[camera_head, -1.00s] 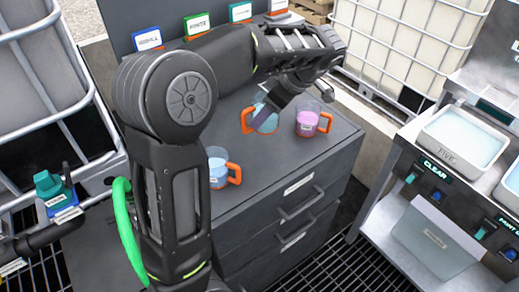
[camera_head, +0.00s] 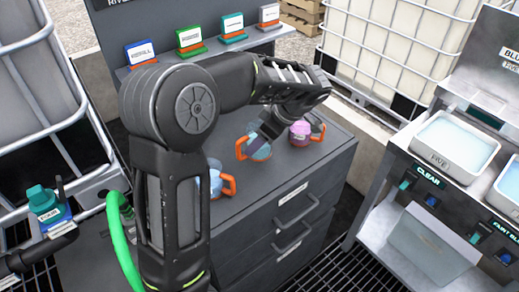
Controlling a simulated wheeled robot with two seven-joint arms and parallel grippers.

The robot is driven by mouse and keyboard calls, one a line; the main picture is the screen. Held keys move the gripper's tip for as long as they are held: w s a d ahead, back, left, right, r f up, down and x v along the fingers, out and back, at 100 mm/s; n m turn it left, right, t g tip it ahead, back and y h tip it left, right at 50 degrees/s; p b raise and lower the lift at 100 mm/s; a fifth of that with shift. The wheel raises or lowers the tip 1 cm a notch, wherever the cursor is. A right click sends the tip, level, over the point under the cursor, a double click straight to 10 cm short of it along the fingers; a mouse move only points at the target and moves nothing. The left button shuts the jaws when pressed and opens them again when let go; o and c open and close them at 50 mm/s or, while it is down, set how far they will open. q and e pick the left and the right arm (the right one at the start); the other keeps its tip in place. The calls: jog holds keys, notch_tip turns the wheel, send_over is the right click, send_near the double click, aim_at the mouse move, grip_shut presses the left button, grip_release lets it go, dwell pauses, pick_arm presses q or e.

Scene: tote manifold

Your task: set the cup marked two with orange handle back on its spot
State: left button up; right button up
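Three clear cups with orange handles are at the cabinet top. The left cup (camera_head: 215,184) holds blue liquid and is partly behind my arm. The right cup (camera_head: 300,135) holds pink liquid and stands near the back right. The middle cup (camera_head: 259,153) holds bluish liquid, its handle (camera_head: 240,149) facing left. My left gripper (camera_head: 262,139) points down at the middle cup and appears shut on it; its fingers are small and partly hidden. I cannot tell whether this cup touches the top. No number is readable on any cup. My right gripper is out of view.
The dark cabinet top (camera_head: 262,190) has free room in front of the cups. Several coloured label holders, one green (camera_head: 190,40), stand on a ledge behind. A sink bench with a tub marked five (camera_head: 455,148) is at the right. Caged tanks stand around.

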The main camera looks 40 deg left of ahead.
aim_at(260, 151)
pick_arm(q)
notch_tip(260, 151, down, 4)
jog(key=shift+r, duration=0.1)
jog(key=shift+f, duration=0.25)
jog(key=o, duration=1.8)
jog(key=shift+r, duration=0.1)
jog(key=shift+c, duration=0.2)
